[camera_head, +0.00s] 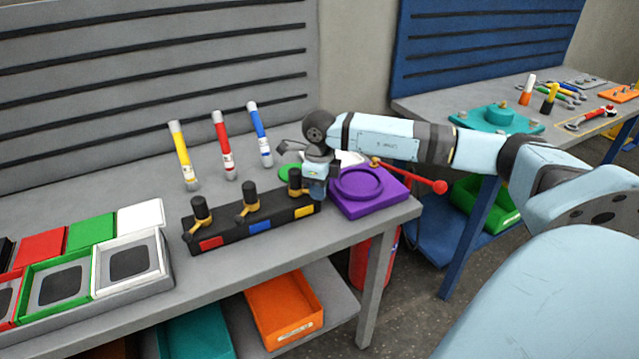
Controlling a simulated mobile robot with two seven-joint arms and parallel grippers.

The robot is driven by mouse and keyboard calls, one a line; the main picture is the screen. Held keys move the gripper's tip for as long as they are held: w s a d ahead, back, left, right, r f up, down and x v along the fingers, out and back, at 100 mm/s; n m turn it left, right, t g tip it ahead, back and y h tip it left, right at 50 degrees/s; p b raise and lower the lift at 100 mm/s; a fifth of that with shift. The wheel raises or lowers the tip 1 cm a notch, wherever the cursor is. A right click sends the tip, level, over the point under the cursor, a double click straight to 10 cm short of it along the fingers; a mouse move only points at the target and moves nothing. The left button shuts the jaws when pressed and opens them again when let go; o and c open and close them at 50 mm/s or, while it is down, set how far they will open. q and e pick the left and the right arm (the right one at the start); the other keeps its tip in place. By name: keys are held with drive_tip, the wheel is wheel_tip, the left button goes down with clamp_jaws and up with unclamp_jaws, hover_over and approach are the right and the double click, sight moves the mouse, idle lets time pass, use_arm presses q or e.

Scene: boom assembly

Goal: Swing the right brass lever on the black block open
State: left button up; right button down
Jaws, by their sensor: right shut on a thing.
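The black block (252,224) lies along the front of the grey workbench. It carries three brass levers, each below a black upright cylinder, and red, blue and yellow patches mark its front. The left lever (196,228) and middle lever (243,213) stand free. The right brass lever (297,190) is above the yellow patch. My right gripper (314,196) comes down at the block's right end and is shut on the right lever; its fingers hide the lever's outer end. My left gripper is out of view.
A purple fixture (368,194) with a round ring stands close to the right of my gripper, with a red-knobbed lever (425,182) beyond. Yellow, red and blue tubes (222,145) stand behind the block. Framed trays (128,264) are at left.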

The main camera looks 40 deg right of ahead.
drive_tip(key=c, duration=1)
unclamp_jaws()
drive_tip(key=shift+r, duration=0.5)
wheel_tip(320, 180, up, 13)
drive_tip(key=shift+f, duration=0.1)
